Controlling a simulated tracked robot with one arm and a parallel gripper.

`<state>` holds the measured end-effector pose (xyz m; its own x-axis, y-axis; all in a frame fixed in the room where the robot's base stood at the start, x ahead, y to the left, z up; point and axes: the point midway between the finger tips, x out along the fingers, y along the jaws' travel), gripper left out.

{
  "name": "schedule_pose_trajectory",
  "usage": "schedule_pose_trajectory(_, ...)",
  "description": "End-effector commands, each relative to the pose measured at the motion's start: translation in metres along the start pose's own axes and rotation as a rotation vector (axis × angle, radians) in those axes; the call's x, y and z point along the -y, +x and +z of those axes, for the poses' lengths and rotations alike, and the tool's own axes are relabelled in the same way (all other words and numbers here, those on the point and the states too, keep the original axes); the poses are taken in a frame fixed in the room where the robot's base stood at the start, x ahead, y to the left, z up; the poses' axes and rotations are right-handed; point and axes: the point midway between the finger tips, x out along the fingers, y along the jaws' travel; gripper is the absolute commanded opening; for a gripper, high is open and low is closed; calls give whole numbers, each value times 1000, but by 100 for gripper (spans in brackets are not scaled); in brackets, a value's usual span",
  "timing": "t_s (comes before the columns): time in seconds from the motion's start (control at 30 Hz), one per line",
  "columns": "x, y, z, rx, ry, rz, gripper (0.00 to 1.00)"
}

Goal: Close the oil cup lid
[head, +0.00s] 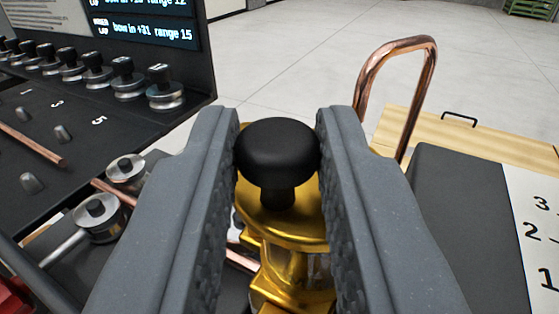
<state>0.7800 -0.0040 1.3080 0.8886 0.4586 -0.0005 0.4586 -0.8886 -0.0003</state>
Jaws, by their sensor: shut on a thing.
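The oil cup is a brass-coloured body (290,262) standing upright in the lower middle of the head view. Its lid is a round gold disc (295,222) on top, with a black mushroom-shaped knob (277,147) on a short stem. My gripper (278,140) comes from the near side, with one grey finger on each side of the knob. The fingers are shut on the knob's wide cap. The fingers hide the sides of the cup. I cannot tell whether the lid sits flush on the cup's rim.
A black panel (60,128) with several knobbed metal rollers (166,90) and a display (140,25) stands at left. Round steel dies (98,218) lie near the left finger.

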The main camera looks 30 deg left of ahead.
Motion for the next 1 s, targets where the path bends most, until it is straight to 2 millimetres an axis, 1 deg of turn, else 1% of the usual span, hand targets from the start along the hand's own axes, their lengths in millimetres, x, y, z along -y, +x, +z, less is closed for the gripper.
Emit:
schedule_pose_trajectory(0.1, -4, 0, -4, -1, -3, -36, 0)
schedule_pose_trajectory(0.47, -11, 3, -4, 2, -2, -165, 0)
schedule_pose_trajectory(1.0, -15, 7, -2, 2, -1, -304, 0)
